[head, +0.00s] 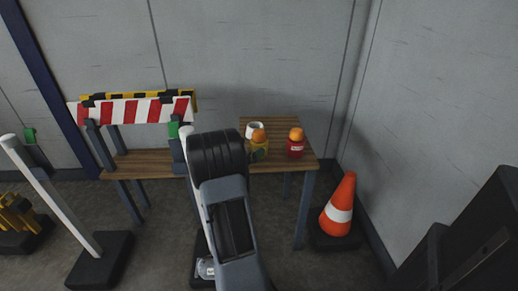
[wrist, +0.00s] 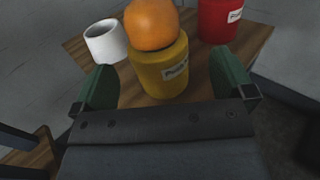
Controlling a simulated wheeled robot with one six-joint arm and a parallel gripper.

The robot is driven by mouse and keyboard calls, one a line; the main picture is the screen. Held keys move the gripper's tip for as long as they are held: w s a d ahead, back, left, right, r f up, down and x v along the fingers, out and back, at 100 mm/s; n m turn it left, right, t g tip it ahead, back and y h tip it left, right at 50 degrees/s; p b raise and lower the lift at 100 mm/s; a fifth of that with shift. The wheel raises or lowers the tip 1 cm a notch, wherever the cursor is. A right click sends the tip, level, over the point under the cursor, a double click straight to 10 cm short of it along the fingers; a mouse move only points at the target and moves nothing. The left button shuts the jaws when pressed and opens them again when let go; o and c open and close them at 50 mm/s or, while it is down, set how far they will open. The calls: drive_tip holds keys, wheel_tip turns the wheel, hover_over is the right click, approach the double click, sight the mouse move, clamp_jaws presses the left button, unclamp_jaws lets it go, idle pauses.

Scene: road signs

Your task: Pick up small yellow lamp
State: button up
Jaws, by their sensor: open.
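The small yellow lamp (wrist: 160,68) has a yellow body with a pale label and an orange dome on top. It stands upright on the wooden table (wrist: 262,42). In the head view the yellow lamp (head: 259,153) is partly hidden by my arm. My gripper (wrist: 168,88) is open, with one green finger on each side of the lamp's lower body in the wrist view. I cannot tell whether either finger touches it. In the head view my arm hides the gripper's fingers.
A red lamp (head: 296,148) with an orange dome stands right of the yellow one. A white cup (wrist: 106,41) stands close on the left. A striped barrier (head: 130,109) is at the left. An orange cone (head: 340,205) stands on the floor near the right wall.

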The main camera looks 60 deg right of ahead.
sight(259, 141)
drive_tip(key=shift+s+d+r+b, duration=0.1)
drive_tip(key=shift+d+b, duration=0.2)
drive_tip(key=shift+d, duration=0.7)
drive_tip(key=shift+s+d+f+b, duration=0.15)
drive_tip(key=shift+d+b, duration=0.1)
drive_tip(key=shift+d, duration=0.8)
drive_tip(key=shift+s+d+r+b, duration=0.15)
drive_tip(key=shift+d+b, duration=0.15)
drive_tip(key=shift+d, duration=0.7)
drive_tip(key=c, duration=1)
